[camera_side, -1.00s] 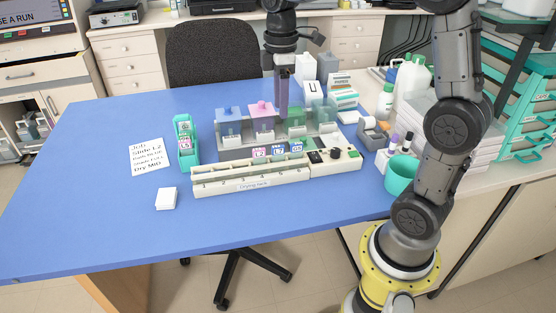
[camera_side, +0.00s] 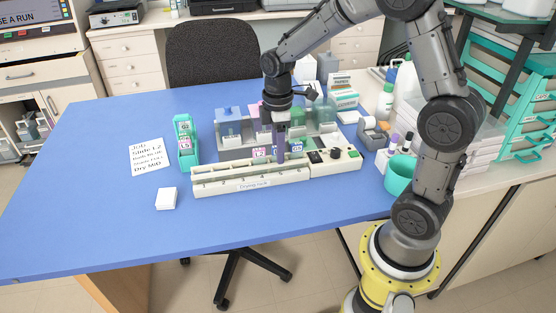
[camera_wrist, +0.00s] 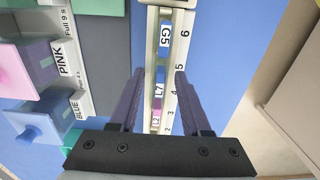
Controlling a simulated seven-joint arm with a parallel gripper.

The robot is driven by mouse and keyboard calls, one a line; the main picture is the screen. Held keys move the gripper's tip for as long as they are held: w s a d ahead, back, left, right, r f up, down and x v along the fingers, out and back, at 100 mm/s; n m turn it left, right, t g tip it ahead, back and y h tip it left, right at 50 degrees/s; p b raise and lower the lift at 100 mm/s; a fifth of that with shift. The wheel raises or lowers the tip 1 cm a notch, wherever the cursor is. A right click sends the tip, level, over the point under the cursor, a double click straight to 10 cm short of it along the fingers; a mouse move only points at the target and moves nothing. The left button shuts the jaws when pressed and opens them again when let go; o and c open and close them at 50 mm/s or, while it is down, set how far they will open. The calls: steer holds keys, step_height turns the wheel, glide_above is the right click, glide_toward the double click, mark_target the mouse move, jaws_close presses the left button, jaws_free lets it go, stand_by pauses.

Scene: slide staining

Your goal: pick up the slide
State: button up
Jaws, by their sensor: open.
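Several slides stand in the cream drying rack (camera_side: 225,188). The pink-labelled L2 slide (camera_side: 259,152) is left of my gripper in the side view, and the blue-labelled G5 slide (camera_side: 297,147) is right of it. My gripper (camera_side: 280,160) points down at the rack and hides the L7 slide there. In the wrist view my gripper (camera_wrist: 159,74) is open, with purple fingers on either side of the rack line. The blue-labelled L7 slide (camera_wrist: 159,89) shows between the fingers, with L2 (camera_wrist: 156,115) nearer the palm and G5 (camera_wrist: 165,36) beyond the tips. I see no contact.
Staining jars stand behind the rack, including a blue one (camera_side: 228,126) and a green one (camera_side: 297,117). A teal slide holder (camera_side: 185,140) and job note (camera_side: 150,158) are left. A teal cup (camera_side: 401,174) is right. The blue table's front is mostly clear.

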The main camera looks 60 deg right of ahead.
steer(key=shift+f, duration=0.1)
steer(key=shift+c, duration=0.3)
jaws_close()
